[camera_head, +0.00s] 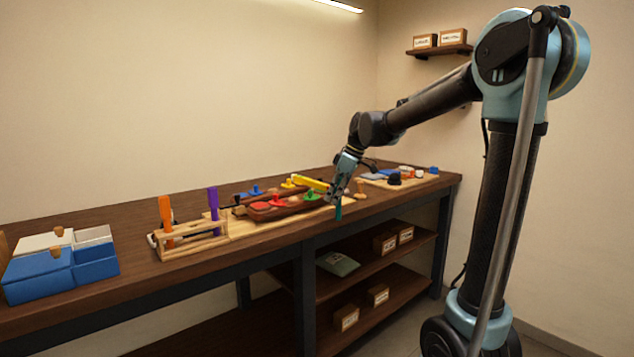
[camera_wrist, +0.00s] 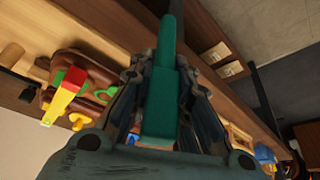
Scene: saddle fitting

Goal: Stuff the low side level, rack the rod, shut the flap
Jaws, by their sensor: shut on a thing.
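My gripper (camera_head: 336,192) is shut on a teal rod (camera_wrist: 164,80), held in front of the saddle. The rod also shows below the fingers in the head view (camera_head: 338,210). The brown saddle (camera_head: 285,213) lies on a pale board on the bench, with red, green and blue knobbed pieces about it. A yellow bar (camera_head: 311,183) sits over it; its red end shows in the wrist view (camera_wrist: 74,78). The wooden rack (camera_head: 192,244) holds an orange rod (camera_head: 166,215) and a purple rod (camera_head: 213,203) upright. I cannot tell whether the saddle sides are level.
Blue and white lidded boxes (camera_head: 62,273) stand at the left end of the bench. A board with small coloured pieces (camera_head: 400,178) lies at the right end. A green cushion (camera_head: 338,263) and labelled boxes (camera_head: 385,243) sit on the shelves below.

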